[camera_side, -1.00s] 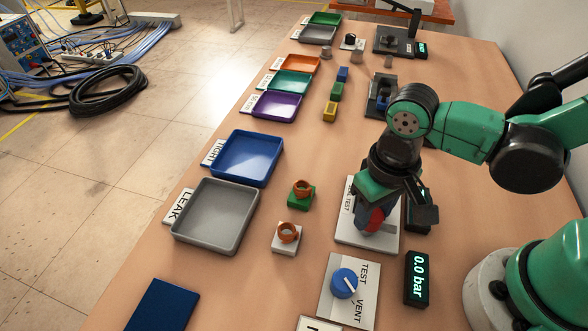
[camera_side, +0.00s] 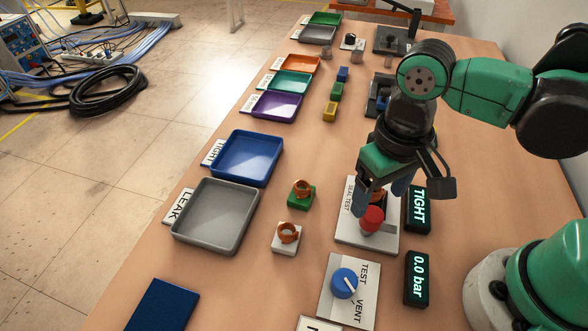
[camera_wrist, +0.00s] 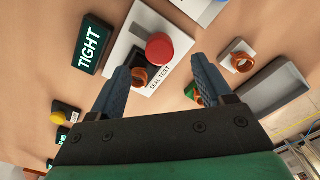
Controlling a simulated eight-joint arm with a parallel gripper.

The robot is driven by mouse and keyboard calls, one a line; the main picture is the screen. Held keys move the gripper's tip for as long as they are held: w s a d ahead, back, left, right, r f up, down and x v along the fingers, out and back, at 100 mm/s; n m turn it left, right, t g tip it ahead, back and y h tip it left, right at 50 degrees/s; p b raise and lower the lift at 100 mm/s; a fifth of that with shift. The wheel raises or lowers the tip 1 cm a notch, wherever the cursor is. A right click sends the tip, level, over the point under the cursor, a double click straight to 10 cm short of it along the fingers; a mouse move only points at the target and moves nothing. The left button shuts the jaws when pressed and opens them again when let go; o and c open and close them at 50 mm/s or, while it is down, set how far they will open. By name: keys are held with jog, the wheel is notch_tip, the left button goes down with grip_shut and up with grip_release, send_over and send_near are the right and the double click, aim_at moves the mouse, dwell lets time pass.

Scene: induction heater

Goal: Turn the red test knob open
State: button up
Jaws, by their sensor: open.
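The round red knob (camera_side: 371,219) stands on the white plate marked SEAL TEST (camera_side: 351,237). It also shows in the wrist view (camera_wrist: 159,47), ahead of my fingers. My gripper (camera_side: 381,196) is open and raised just behind the red knob, with its two blue fingers apart. In the wrist view my gripper (camera_wrist: 161,68) has an orange ring-like part (camera_wrist: 140,75) on a dark holder between its fingers; I cannot tell whether they touch it. The display beside the plate (camera_side: 417,208) reads TIGHT.
A blue knob (camera_side: 344,283) sits on a TEST/VENT plate, with a 0.0 bar display (camera_side: 417,278) beside it. Orange rings on a green block (camera_side: 301,195) and a white block (camera_side: 286,238) stand left. A blue tray (camera_side: 246,159) and a grey tray (camera_side: 216,217) lie beyond.

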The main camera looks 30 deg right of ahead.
jog(key=shift+r, duration=0.75)
jog(key=shift+d, duration=0.1)
jog(key=w+d+r+t, duration=0.4)
jog(key=w+d+t, duration=0.2)
jog(key=d, duration=0.4)
jog(key=shift+d+t, duration=0.25)
jog(key=shift+t, duration=0.35)
